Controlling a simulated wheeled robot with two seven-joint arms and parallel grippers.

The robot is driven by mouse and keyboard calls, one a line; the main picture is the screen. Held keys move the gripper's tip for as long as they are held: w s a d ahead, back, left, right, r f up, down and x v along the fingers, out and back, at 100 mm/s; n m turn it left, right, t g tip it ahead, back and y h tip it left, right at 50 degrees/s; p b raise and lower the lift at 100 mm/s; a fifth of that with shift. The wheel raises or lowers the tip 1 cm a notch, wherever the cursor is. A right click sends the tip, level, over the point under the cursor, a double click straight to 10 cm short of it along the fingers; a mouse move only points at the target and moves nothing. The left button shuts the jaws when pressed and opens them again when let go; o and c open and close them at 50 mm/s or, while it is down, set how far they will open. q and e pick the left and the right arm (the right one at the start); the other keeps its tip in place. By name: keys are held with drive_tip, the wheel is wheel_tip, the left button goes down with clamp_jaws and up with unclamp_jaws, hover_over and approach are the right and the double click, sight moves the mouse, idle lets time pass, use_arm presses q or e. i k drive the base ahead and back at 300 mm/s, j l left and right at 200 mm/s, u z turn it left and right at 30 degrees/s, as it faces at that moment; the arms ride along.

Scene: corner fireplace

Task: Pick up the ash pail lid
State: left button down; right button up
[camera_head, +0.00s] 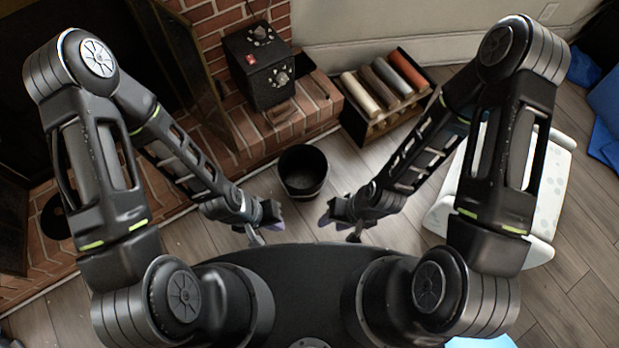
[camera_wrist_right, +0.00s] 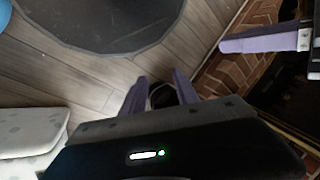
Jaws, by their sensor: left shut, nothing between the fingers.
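A black open pail (camera_head: 303,172) stands upright on the wooden floor, between and just beyond my two grippers in the head view. A dark round disc (camera_head: 57,216), which looks like the ash pail lid, is on the brick hearth at the far left of the head view. My left gripper (camera_head: 262,232) is shut and empty, left of the pail and well right of the disc. My right gripper (camera_head: 341,228) is open and empty, right of the pail. In the right wrist view, its two purple fingers (camera_wrist_right: 160,95) are spread apart with a dark shape between them.
A brick hearth (camera_head: 320,95) runs along the left and back. A black box with knobs (camera_head: 258,65) stands on it. A wooden rack (camera_head: 385,120) with coloured rolls is at the back. A pale patterned cushioned piece (camera_head: 550,195) is right. Floor around the pail is clear.

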sight(54, 223)
drive_tip(key=u, duration=2.15)
drive_tip(key=z, duration=2.15)
drive_tip(key=i+j, duration=0.1)
drive_tip(key=j, duration=0.35)
drive_tip(key=i+j+u, duration=0.15)
drive_tip(key=j, duration=0.75)
drive_tip(key=i+j+u, duration=0.15)
drive_tip(key=j, duration=0.3)
drive_tip(key=i+j, duration=0.15)
drive_tip(key=j, duration=0.25)
drive_tip(key=i+j+u, duration=0.1)
drive_tip(key=j, duration=0.35)
